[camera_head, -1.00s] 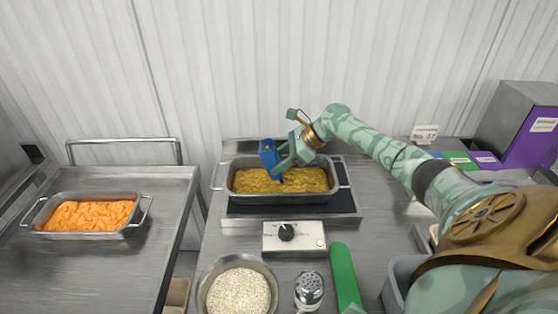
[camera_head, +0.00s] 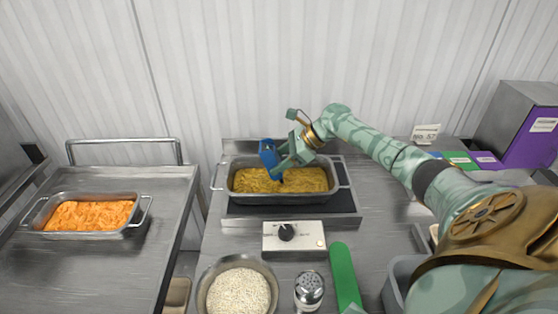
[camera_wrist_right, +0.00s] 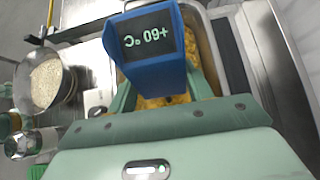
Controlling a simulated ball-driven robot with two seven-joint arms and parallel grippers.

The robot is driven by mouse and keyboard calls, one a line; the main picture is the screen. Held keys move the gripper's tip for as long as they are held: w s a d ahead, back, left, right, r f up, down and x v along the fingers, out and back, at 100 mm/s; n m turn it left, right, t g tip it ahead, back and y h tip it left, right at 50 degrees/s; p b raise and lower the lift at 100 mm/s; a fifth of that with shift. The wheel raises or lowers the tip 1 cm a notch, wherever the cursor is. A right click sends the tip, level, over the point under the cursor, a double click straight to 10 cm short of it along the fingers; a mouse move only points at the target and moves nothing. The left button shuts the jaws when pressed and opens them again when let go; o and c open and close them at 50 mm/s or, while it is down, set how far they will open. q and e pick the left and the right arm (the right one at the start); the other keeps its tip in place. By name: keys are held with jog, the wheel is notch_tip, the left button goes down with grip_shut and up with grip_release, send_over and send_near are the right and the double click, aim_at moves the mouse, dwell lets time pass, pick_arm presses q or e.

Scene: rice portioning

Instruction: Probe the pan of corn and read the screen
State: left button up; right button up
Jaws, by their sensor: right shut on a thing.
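The pan of corn (camera_head: 285,199) is a grey metal pan with yellow food (camera_head: 305,180), on the dark hob plate in the middle of the head view. My right gripper (camera_head: 285,160) is shut on a blue probe (camera_head: 268,153) above the pan. The probe's dark lower end points down into the corn; how deep it goes is hard to tell. In the right wrist view the probe (camera_wrist_right: 152,76) faces the camera. Its dark screen (camera_wrist_right: 147,41) shows upside-down characters that read +60 °C. My left gripper is out of view.
A control box with a knob (camera_head: 287,232) sits in front of the hob. A pan of orange food (camera_head: 92,216) is on the left table.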

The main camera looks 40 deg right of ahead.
jog(key=shift+r, duration=0.1)
dwell(0.8)
notch_tip(320, 180, up, 12)
jog(key=p, duration=1.5)
jog(key=shift+p, duration=0.4)
